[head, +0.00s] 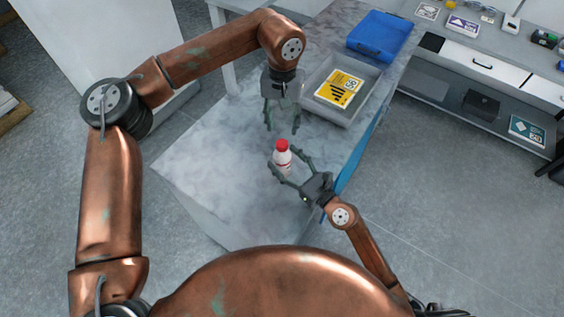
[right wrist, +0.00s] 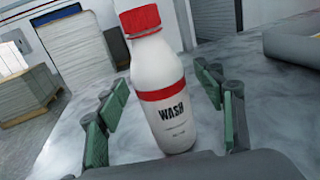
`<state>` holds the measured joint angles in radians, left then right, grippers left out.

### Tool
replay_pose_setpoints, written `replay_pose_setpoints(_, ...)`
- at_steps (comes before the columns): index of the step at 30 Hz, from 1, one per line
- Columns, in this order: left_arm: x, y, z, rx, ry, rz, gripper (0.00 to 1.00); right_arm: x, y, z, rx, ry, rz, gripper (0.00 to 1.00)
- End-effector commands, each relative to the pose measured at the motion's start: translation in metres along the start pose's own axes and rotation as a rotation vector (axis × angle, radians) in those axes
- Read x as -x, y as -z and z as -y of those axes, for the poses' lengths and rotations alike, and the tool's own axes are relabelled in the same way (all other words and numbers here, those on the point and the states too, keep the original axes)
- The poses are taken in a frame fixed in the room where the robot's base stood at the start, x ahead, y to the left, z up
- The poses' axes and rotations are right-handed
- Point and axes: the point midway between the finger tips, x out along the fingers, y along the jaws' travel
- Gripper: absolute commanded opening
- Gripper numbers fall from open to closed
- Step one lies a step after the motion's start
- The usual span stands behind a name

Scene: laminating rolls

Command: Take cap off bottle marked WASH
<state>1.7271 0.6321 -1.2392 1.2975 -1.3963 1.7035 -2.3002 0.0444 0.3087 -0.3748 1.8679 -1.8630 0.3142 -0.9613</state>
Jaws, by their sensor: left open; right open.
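A white bottle (head: 282,159) with a red cap (head: 282,145) stands upright on the marbled grey table (head: 215,150). In the right wrist view the bottle (right wrist: 165,95) shows a black WASH label and a red band, and its red cap (right wrist: 140,19) is on. My right gripper (head: 284,165) is open, with its fingers on either side of the bottle; in the right wrist view gaps show between the bottle and the green fingers. My left gripper (head: 281,127) is open and empty, pointing down above and just behind the cap.
A grey tray (head: 318,110) holding a yellow sign (head: 339,88) stands behind the bottle to the right. A blue bin (head: 380,38) is farther back. The table's left and front parts are clear. A shelf unit (head: 478,65) stands across the floor at right.

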Motion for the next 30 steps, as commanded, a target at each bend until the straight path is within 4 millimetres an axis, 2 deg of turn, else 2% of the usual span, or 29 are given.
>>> replay_pose_setpoints(4,0.0001,-0.0003,0.0009,0.002,-0.001,0.0,0.4,-0.0119,-0.0003,-0.0011,0.0,-0.002,0.0,0.62)
replay_pose_setpoints(13,0.0001,-0.0003,0.0007,0.002,-0.002,0.0,0.4,-0.0141,0.0002,-0.001,0.0,-0.002,-0.001,0.62)
replay_pose_setpoints(30,0.0001,-0.0003,0.0005,0.002,-0.002,0.0,0.4,-0.0138,0.0002,-0.0009,0.0,-0.002,-0.001,0.24)
